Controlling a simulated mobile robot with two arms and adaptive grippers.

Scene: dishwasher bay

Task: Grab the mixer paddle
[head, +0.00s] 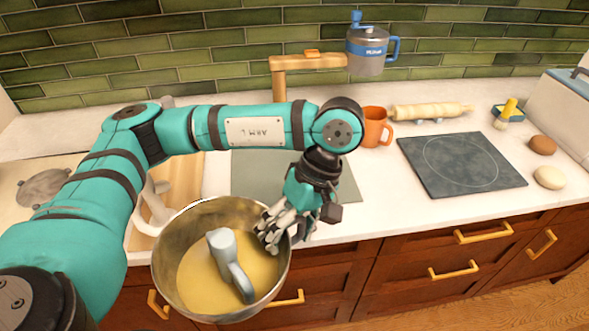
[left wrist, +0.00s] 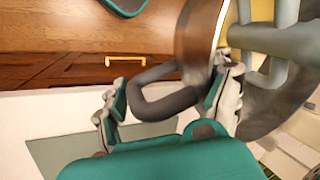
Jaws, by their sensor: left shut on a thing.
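The mixer paddle (head: 222,248) is pale grey-blue. It leans inside a metal mixing bowl (head: 165,255) with yellow batter in it. In the left wrist view the paddle (left wrist: 282,42) shows at the upper right, inside the bowl (left wrist: 196,42). My left gripper (head: 270,232) is at the bowl's right rim, beside the paddle and apart from it. In the left wrist view my left gripper (left wrist: 170,90) has its fingers about the bowl's dark looped handle (left wrist: 155,75) and is shut on it. The bowl hangs in front of the counter edge. My right gripper is not in view.
A grey-green mat (head: 260,175) lies on the counter behind the gripper. An orange mug (head: 375,127), a rolling pin (head: 430,111) and a dark slab (head: 460,164) are to the right. Drawers (head: 410,255) are below the counter.

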